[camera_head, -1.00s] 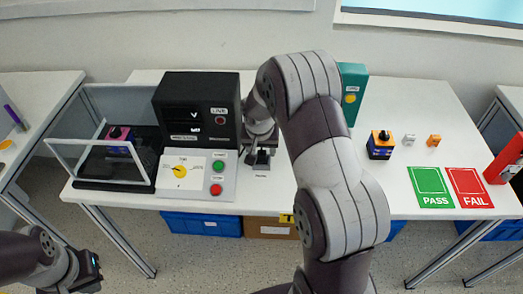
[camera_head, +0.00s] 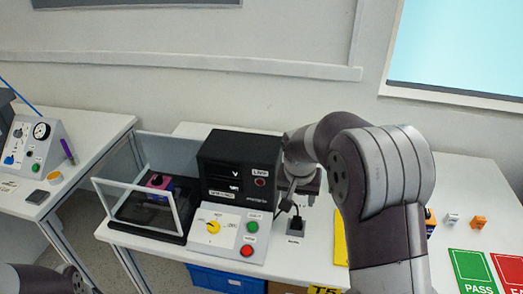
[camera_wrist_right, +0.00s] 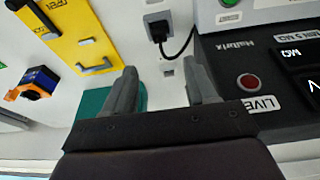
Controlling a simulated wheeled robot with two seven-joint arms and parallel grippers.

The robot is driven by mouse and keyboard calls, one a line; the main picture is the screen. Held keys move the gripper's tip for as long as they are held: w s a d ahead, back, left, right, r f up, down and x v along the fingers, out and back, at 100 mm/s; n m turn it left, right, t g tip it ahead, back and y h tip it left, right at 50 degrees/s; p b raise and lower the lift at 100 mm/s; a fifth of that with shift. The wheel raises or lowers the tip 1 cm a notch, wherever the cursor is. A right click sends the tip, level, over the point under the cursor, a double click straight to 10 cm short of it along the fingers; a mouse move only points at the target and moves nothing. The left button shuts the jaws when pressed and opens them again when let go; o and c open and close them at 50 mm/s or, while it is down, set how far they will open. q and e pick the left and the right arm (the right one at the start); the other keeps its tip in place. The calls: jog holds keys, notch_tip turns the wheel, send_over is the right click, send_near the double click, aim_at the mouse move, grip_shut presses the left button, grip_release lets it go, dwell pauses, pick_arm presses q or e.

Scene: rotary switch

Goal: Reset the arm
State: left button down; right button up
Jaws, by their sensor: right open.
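My right arm reaches over the table in the head view. Its gripper (camera_head: 302,182) is beside the right side of the black instrument box (camera_head: 238,160), partly hidden by my arm. In the right wrist view the gripper (camera_wrist_right: 163,82) has its two fingers apart with nothing between them. The instrument box (camera_wrist_right: 270,85) with its red LIVE lamp is to the right of the fingers there. The yellow rotary knob (camera_head: 213,227) is on the white panel in front of the box. My left arm shows at the bottom left edge; its gripper (camera_head: 76,281) is largely cut off.
Green (camera_head: 252,227) and red (camera_head: 247,252) buttons are beside the knob. A clear-walled enclosure (camera_head: 135,205) is left of the box. A black plug (camera_head: 296,224) with a cable is near my right gripper. A yellow panel (camera_wrist_right: 75,35) with handles and a teal object (camera_wrist_right: 95,103) are nearby.

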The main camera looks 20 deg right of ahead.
pick_arm(q)
notch_tip(320, 180, up, 5)
jog(key=p, duration=0.5)
pick_arm(e)
jog(key=s+a+n+y, duration=0.1)
jog(key=s+a+n, duration=0.2)
jog(key=s+a, duration=0.2)
jog(key=s+a+n+g, duration=0.1)
jog(key=s+a+n, duration=0.2)
jog(key=s, duration=0.8)
jog(key=shift+s+a+n+y, duration=0.35)
jog(key=shift+a+n+y, duration=0.05)
jog(key=shift+a, duration=0.55)
jog(key=shift+s+r, duration=0.1)
jog(key=shift+r, duration=0.05)
pick_arm(q)
jog(key=c, duration=1.8)
grip_release()
